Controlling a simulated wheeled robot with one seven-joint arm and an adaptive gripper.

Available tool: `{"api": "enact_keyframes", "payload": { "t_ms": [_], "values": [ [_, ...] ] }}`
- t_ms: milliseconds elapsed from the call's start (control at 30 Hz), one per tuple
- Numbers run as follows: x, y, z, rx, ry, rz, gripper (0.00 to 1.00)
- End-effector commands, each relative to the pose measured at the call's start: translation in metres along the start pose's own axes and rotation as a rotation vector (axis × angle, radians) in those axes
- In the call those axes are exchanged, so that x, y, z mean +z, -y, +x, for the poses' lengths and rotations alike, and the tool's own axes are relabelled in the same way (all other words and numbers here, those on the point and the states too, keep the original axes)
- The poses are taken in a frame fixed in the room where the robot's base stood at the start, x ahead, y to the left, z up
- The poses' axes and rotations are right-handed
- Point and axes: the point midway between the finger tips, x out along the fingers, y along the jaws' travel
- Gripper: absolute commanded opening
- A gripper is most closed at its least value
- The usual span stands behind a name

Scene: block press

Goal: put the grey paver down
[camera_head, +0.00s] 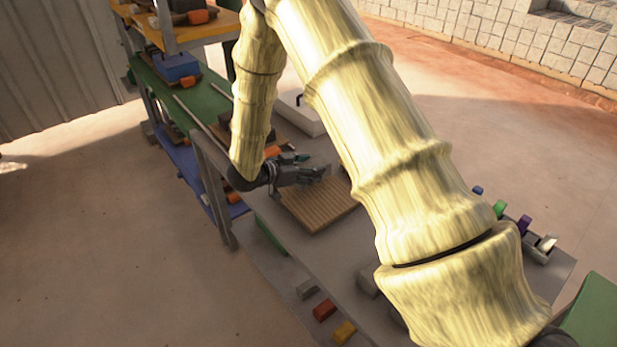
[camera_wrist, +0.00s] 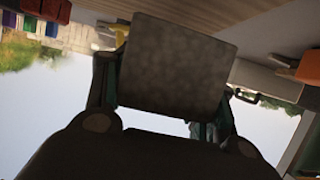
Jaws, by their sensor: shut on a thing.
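My gripper (camera_head: 302,174) is shut on the grey paver (camera_wrist: 176,64). In the wrist view the paver is a plain grey slab between the two fingers, with one broad face towards the camera. In the head view the gripper lies sideways above a slatted wooden board (camera_head: 322,208) on the grey table. The paver is small and hard to separate from the fingers there. I cannot tell how far above the board it is.
Grey (camera_head: 307,289), red (camera_head: 324,310) and yellow (camera_head: 344,331) blocks lie along the front ledge. A pale box (camera_head: 302,114) with a dark handle stands behind the board. A shelf rack with a blue bin (camera_head: 178,67) stands at left. My arm hides much of the table.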

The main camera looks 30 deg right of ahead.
Motion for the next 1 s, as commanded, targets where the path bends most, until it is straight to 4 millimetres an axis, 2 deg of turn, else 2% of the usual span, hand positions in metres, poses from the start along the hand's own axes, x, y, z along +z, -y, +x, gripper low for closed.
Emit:
{"api": "enact_keyframes", "payload": {
  "t_ms": [300, 600, 633, 767, 1000],
  "values": [
    [0.028, -0.001, 0.01, 0.001, 0.0, -0.004, 0.01],
    [0.031, -0.001, 0.011, 0.0, 0.0, -0.002, 0.01],
    [0.032, -0.002, 0.012, 0.0, 0.002, -0.003, 0.61],
    [0.032, -0.002, 0.011, 0.0, 0.002, -0.003, 0.84],
    [0.032, -0.002, 0.011, 0.0, 0.002, -0.003, 0.85]
  ]
}}
